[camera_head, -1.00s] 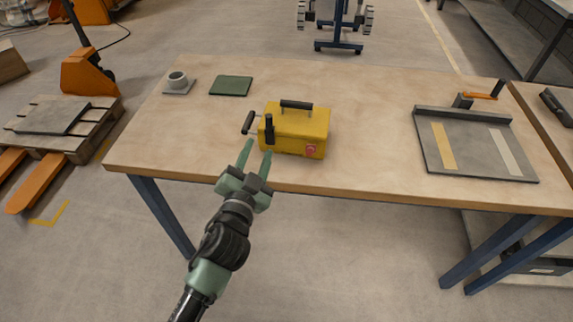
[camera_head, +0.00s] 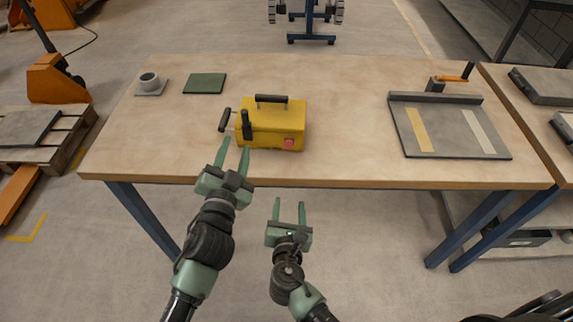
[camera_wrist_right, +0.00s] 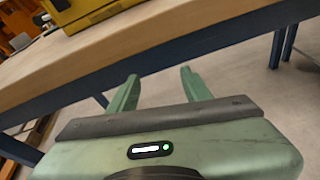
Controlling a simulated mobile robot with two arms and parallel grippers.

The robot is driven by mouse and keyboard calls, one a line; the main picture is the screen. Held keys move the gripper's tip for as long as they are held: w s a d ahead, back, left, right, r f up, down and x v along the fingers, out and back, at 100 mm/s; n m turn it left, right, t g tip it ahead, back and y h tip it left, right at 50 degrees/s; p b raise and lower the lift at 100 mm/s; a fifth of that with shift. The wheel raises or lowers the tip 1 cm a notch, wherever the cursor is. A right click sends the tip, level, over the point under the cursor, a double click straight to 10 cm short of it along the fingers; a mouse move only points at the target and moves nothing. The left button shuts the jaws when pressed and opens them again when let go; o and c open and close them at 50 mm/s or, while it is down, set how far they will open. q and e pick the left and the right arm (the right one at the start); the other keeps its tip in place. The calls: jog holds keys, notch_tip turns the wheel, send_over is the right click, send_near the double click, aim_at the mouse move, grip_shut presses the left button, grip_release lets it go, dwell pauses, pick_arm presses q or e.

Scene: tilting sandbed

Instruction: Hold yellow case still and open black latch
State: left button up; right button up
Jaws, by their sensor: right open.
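The yellow case (camera_head: 272,122) stands upright near the table's front edge, with a black top handle and a red button at its front right. A black upright lever, seemingly the latch (camera_head: 246,124), is at its left front corner; another black handle (camera_head: 224,120) sticks out left. My left gripper (camera_head: 236,148) is open, its fingertips just below and in front of the lever; contact cannot be told. My right gripper (camera_head: 289,203) is open and empty, in front of and below the table edge. In the right wrist view, its fingers (camera_wrist_right: 157,80) are apart and the case (camera_wrist_right: 90,10) is cut off at top left.
The wooden table (camera_head: 340,150) has clear room right of the case. A green mat (camera_head: 205,83) and a grey cup (camera_head: 149,81) on a small plate lie at back left. A grey board with strips (camera_head: 446,140) lies at right. The table edge lies between my right gripper and the case.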

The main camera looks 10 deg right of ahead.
jog(key=w+r+n+t+h, duration=0.1)
jog(key=w+r+t+h, duration=0.2)
jog(key=r, duration=1)
jog(key=shift+y, duration=0.5)
jog(key=shift+x, duration=4.4)
jog(key=shift+w+a+r, duration=0.1)
jog(key=shift+a+r, duration=0.05)
jog(key=shift+a, duration=0.05)
grip_shut()
